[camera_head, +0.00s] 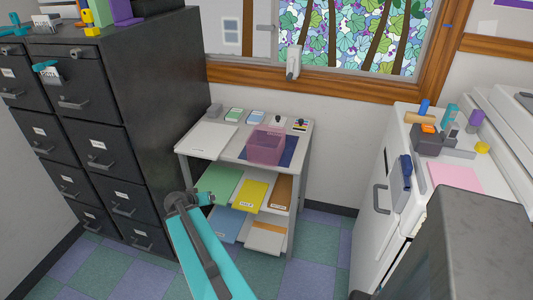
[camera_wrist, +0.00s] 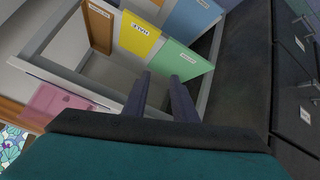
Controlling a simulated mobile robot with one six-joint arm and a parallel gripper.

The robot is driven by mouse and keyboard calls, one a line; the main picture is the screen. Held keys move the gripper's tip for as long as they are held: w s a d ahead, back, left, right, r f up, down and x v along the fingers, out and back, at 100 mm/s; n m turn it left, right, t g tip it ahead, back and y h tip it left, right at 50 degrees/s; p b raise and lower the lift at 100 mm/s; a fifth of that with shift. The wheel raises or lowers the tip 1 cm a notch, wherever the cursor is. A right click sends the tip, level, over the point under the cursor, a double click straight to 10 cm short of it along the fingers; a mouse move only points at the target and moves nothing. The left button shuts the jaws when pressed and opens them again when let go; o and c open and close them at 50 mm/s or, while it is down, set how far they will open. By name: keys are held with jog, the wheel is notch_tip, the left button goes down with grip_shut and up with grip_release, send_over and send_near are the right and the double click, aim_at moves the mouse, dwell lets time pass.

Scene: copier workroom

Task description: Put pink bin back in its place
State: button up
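The pink bin (camera_head: 266,147) is a translucent open box. It stands on the top of a light grey shelf unit (camera_head: 227,153), partly over a dark blue mat (camera_head: 288,152). In the wrist view the pink bin (camera_wrist: 52,104) shows at the lower left, partly hidden behind my wrist. My gripper (camera_wrist: 160,76) shows two dark fingers held apart with nothing between them. It is away from the bin and points toward the shelf unit's lower shelves. In the head view my arm is in front of the shelf unit, and the fingers cannot be made out.
Colored folders, including a yellow one (camera_head: 250,194), lie on the lower shelves. A white sheet (camera_head: 207,140) and small items share the top. Dark filing cabinets (camera_head: 160,90) stand left; a white cabinet (camera_head: 395,175) with desk items stands right. Some tiled floor (camera_head: 325,240) is clear between.

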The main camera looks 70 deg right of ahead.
jog(key=s+d+r+m+h+b, duration=0.1)
jog(key=s+d+r, duration=0.3)
jog(key=d+r, duration=0.4)
jog(key=s+d+r+m+h+b, duration=0.1)
jog(key=s+d+r+m+h, duration=0.2)
jog(key=d+r, duration=0.6)
jog(key=shift+s+r+m+h, duration=0.3)
jog(key=shift+s+r+h, duration=0.3)
jog(key=shift+s+r, duration=0.1)
jog(key=shift+w+d, duration=0.1)
